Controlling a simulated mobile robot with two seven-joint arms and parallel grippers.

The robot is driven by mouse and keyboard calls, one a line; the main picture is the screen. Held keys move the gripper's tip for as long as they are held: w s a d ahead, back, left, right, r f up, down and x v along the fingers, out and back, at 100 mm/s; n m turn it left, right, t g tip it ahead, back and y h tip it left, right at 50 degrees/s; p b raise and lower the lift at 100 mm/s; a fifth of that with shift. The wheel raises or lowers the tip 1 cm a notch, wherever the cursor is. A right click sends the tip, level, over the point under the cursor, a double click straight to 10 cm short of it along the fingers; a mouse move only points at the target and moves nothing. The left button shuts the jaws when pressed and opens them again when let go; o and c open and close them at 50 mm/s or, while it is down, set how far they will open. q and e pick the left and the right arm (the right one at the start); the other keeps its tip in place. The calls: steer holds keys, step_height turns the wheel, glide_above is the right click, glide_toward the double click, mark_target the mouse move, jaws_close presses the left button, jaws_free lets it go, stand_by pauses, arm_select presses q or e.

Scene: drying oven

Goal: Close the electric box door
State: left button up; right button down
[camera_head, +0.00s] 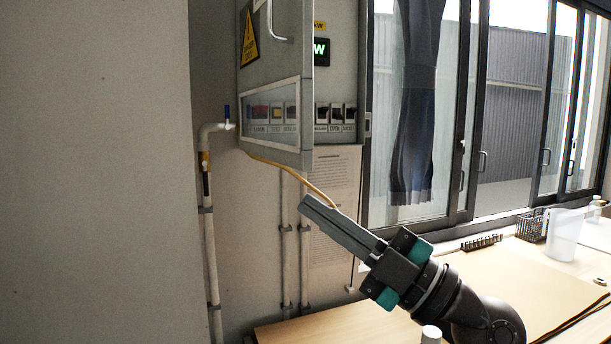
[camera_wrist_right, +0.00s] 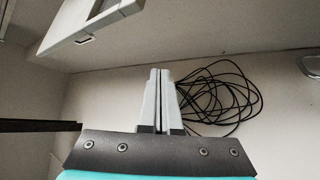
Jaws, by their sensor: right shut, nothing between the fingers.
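The grey electric box (camera_head: 338,142) is on the wall at the upper middle of the head view. Its door (camera_head: 262,70) stands partly open, with its right edge swung out from the box. The door has a yellow warning triangle, a metal handle (camera_head: 278,25) and a lower window. Switches and a green display show in the gap to its right. My right gripper (camera_head: 305,203) is shut and empty, just below the door's lower edge in the picture, with no visible contact. Its closed fingers also show in the wrist view (camera_wrist_right: 158,72). My left gripper is not in view.
A yellow cable (camera_head: 290,173) hangs below the box, and pipes (camera_head: 208,235) run down the wall. A wooden table (camera_head: 335,328) is below right, with a white jug (camera_head: 565,235) and a wire basket (camera_head: 532,225). Black cables (camera_wrist_right: 222,98) lie beyond the fingers.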

mark_target(307, 162)
step_height(307, 162, up, 5)
steer(key=s+d+n+t+h+p, duration=0.1)
steer(key=n+h, duration=0.1)
steer(key=h, duration=0.6)
steer(key=shift+w+a+r+p, duration=0.1)
steer(key=shift+w+a+p, duration=0.55)
steer(key=shift+w, duration=0.75)
steer(key=shift+w+a+f+p, duration=0.1)
steer(key=shift+w+a+p, duration=0.3)
steer(key=shift+w+p, duration=0.65)
steer(key=shift+w+a+r+p, duration=0.1)
steer(key=shift+w+a+p, duration=0.4)
steer(key=shift+w, duration=1.2)
steer(key=shift+w+d, duration=0.2)
steer(key=shift+d+y, duration=0.15)
steer(key=shift+y, duration=0.15)
